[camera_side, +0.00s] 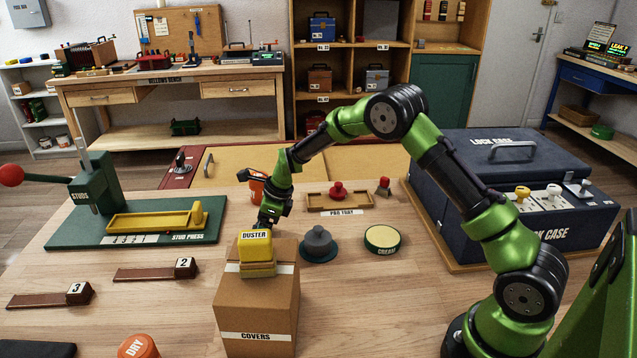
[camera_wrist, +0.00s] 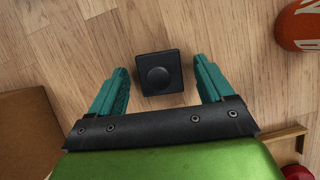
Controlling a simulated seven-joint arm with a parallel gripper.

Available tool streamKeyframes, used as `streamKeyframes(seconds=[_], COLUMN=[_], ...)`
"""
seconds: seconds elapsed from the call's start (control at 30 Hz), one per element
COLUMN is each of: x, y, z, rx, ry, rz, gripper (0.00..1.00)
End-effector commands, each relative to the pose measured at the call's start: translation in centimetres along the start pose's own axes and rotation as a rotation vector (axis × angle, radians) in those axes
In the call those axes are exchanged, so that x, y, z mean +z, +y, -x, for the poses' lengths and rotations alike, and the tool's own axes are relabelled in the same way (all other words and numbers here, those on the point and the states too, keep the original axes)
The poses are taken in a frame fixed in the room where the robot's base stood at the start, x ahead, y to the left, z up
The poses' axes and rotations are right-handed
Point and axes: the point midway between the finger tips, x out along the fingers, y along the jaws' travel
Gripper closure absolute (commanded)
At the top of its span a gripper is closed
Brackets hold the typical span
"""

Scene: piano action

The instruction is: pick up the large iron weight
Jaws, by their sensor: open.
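A dark block with a round raised knob (camera_wrist: 158,73), which looks like the large iron weight, sits on the wooden table in the wrist view. It lies between the two teal fingers of my gripper (camera_wrist: 161,65), with a gap on each side. My gripper is open and empty. I cannot tell how far the fingertips are above the table. In the side view my gripper (camera_side: 265,220) points down behind the yellow duster (camera_side: 256,246), and the block is hidden there.
The covers box (camera_side: 257,312) stands in front, with the duster on top. An orange container (camera_side: 257,187) and pad tray (camera_side: 350,201) are behind. The stud press (camera_side: 95,185) is left.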

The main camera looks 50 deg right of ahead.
Motion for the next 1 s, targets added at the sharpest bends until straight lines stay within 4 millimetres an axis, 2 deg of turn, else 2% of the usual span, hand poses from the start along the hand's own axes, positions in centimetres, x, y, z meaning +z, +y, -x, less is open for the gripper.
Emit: streamKeyframes(seconds=[0.2,0.7,1.0], x=[0.02,0.00,0.34], y=[-0.03,-0.02,-0.10], z=[-0.04,-0.01,0.56], rx=[-0.001,-0.001,-0.004], ry=[-0.001,0.000,-0.003], rz=[0.000,0.000,0.002], gripper=[0.19,0.96,0.97])
